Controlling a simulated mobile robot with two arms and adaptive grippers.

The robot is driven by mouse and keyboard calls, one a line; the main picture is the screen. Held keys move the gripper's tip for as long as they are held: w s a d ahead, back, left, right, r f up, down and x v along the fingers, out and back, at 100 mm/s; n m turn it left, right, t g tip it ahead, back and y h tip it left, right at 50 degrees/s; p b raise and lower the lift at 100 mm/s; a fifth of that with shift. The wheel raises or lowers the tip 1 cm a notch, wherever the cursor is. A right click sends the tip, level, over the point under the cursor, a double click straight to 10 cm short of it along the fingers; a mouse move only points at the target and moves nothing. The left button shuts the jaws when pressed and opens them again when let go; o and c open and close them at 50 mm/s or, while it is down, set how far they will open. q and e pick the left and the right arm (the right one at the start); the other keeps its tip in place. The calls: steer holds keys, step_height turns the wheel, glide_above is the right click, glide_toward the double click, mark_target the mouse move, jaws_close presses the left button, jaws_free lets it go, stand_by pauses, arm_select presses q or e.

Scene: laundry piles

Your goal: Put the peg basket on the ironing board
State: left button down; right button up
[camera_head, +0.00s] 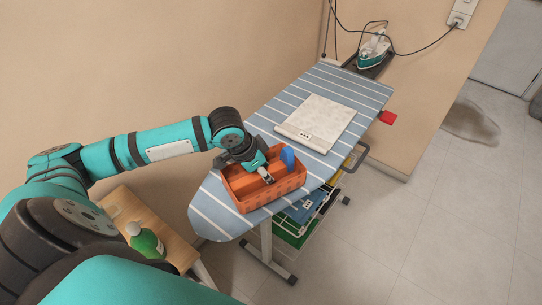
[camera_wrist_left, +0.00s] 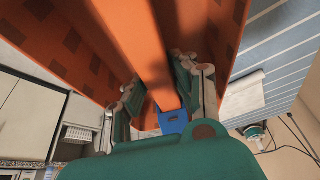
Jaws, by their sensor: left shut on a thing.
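The orange peg basket (camera_head: 287,190) is at the near end of the blue striped ironing board (camera_head: 218,206) in the head view. A blue item (camera_head: 288,158) shows at the basket's far side. My left gripper (camera_head: 266,176) reaches into the basket from the left and is shut on its orange middle bar. In the left wrist view, the fingers (camera_wrist_left: 158,95) stand on both sides of the orange bar of the basket (camera_wrist_left: 75,30). Whether the basket's underside touches the board cannot be told. My right gripper is not in view.
A folded white cloth (camera_head: 316,122) lies mid-board. A teal iron (camera_head: 373,50) stands on a rest at the far end. A wooden side table (camera_head: 165,232) with a green bottle (camera_head: 145,241) is at left. A rack with coloured bins (camera_head: 297,228) stands under the board.

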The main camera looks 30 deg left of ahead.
mark_target(269, 163)
arm_select(q)
steer(key=w, duration=0.1)
steer(key=w+a, duration=0.1)
steer(key=w, duration=0.1)
steer(key=w+a+p, duration=0.1)
steer(key=w, duration=0.1)
steer(key=shift+w+a+f, duration=0.15)
steer(key=shift+w, duration=0.1)
steer(key=shift+w+a+f, duration=0.2)
steer(key=shift+w, duration=0.2)
step_height(269, 163, down, 3)
steer(key=shift+s+r+p, duration=0.1)
steer(key=shift+p, duration=0.5)
steer(key=shift+f, duration=0.3)
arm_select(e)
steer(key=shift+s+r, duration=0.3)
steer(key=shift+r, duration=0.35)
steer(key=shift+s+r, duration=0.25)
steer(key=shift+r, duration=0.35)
arm_select(q)
steer(key=shift+f, duration=0.1)
steer(key=c, duration=1)
jaws_free()
steer(key=shift+c, duration=0.2)
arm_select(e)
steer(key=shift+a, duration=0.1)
